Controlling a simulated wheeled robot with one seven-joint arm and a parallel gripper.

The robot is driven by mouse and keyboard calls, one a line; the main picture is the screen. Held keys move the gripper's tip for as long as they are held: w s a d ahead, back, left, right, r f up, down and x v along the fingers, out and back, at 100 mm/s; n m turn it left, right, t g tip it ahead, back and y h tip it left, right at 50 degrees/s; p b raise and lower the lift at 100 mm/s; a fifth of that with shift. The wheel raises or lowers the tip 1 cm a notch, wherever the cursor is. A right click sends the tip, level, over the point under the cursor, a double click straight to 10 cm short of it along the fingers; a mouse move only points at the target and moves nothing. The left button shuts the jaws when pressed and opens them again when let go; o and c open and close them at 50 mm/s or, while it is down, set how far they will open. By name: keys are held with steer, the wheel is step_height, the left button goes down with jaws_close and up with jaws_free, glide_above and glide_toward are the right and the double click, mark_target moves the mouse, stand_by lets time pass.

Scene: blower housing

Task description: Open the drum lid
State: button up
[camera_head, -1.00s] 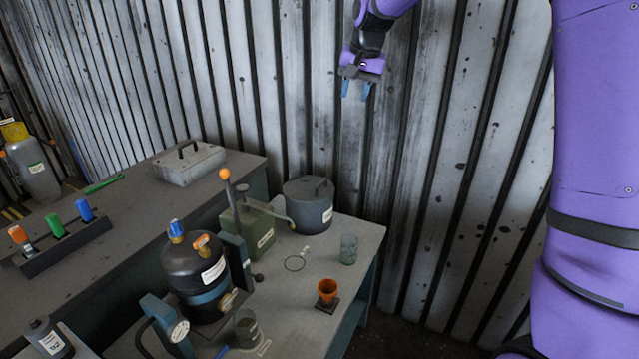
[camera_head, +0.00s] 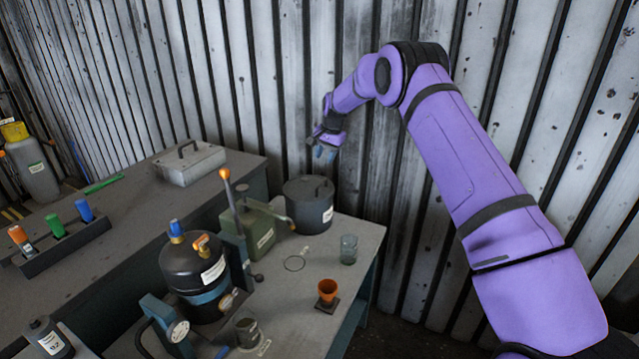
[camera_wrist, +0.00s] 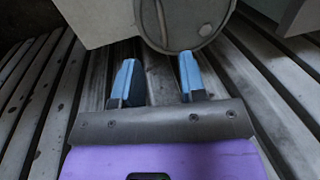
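The drum (camera_head: 306,212) is a dark grey cylinder with a pale label, standing upright at the back of the right-hand table. Its lid (camera_head: 309,188) sits on top and carries a handle. My gripper (camera_head: 324,152) is above and slightly right of the drum, close to the corrugated wall, and apart from the lid. In the wrist view its two blue fingers (camera_wrist: 156,80) are spread with nothing between them. A grey round thing, apparently the drum lid (camera_wrist: 185,22), shows beyond the fingertips at the top of that view.
The table (camera_head: 318,262) also holds a green box with an orange-knobbed lever (camera_head: 228,190), a glass (camera_head: 348,250), an orange cup (camera_head: 327,290) and a black tank (camera_head: 193,268). A grey case (camera_head: 190,163) lies on the bench to the left.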

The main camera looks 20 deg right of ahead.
mark_target(319, 185)
steer(key=f, duration=0.4)
steer(key=w+a+f, duration=0.1)
steer(key=f, duration=0.6)
steer(key=shift+w+a+f, duration=0.3)
steer(key=shift+w+f, duration=0.05)
steer(key=shift+w, duration=0.05)
jaws_close()
